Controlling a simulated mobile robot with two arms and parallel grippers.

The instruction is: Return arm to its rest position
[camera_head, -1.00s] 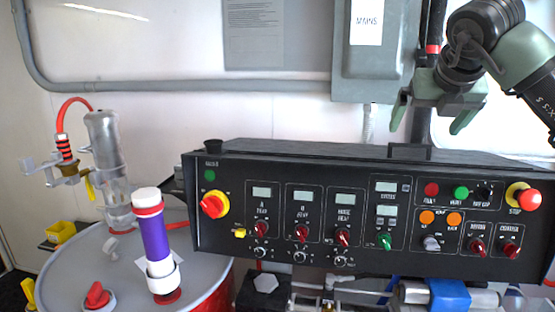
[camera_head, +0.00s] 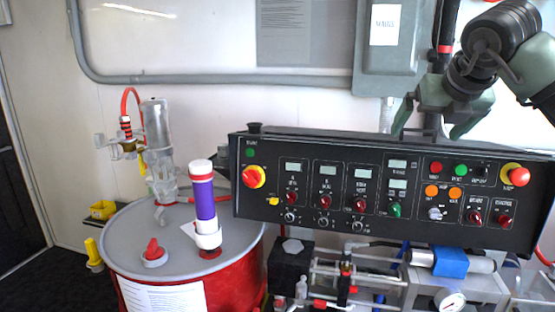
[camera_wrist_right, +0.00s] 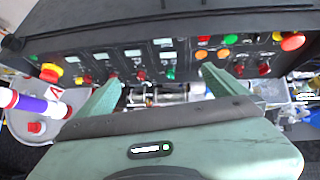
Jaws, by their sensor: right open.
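My right gripper (camera_head: 428,134) is at the upper right in the head view, with its two green fingers spread apart and nothing between them. It hangs by the top edge of the black control panel (camera_head: 330,222); I cannot tell whether it touches it. In the right wrist view the open fingers (camera_wrist_right: 165,92) point toward the panel (camera_wrist_right: 190,28), with knobs and displays showing between and beyond them. My left gripper is not in view.
A red drum (camera_head: 125,240) with a grey lid stands at the left, bearing a purple cylinder (camera_head: 205,205) and a clear pump (camera_head: 158,150). A grey mains box (camera_head: 385,70) hangs on the wall behind. Pipes and a blue-bodied valve (camera_head: 450,262) lie below the panel.

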